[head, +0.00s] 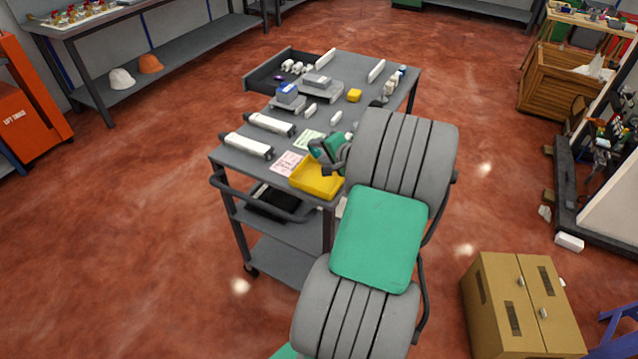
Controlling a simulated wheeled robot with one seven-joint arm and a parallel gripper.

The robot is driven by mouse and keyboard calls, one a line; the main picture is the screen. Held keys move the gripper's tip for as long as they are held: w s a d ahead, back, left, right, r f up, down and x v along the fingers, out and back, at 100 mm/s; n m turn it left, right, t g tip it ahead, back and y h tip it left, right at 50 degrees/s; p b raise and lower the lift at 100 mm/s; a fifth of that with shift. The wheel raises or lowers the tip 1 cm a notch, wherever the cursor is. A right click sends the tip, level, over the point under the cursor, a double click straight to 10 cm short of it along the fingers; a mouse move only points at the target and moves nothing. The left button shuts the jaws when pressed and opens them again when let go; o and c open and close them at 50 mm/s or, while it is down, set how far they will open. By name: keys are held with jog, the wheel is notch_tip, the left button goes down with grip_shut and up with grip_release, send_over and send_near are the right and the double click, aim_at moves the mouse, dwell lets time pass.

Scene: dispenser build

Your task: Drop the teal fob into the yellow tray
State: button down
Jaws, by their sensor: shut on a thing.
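The yellow tray (312,188) lies at the near edge of the grey cart top, partly covered by my arm on its right. My gripper (327,170) is small and dark in this view, at the tray's far right part. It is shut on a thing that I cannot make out. How high it is above the tray is not clear. I do not see the teal fob clearly anywhere; the green parts near the gripper look like my own arm.
Pink and green paper sheets (287,163) lie beside the tray. Two white cylinders (247,146) lie to the left. Grey scales (319,88), a yellow block (354,95) and an open drawer-like bin (263,80) are farther back. A cardboard box (520,310) stands right on open floor.

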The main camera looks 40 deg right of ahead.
jog(key=shift+f+b, duration=0.35)
jog(key=shift+f, duration=0.6)
jog(key=c, duration=0.6)
grip_release()
jog(key=shift+c, duration=0.2)
jog(key=v, duration=0.7)
jog(key=shift+s+r+b, duration=0.25)
jog(key=shift+b, duration=0.2)
jog(key=shift+a, duration=0.1)
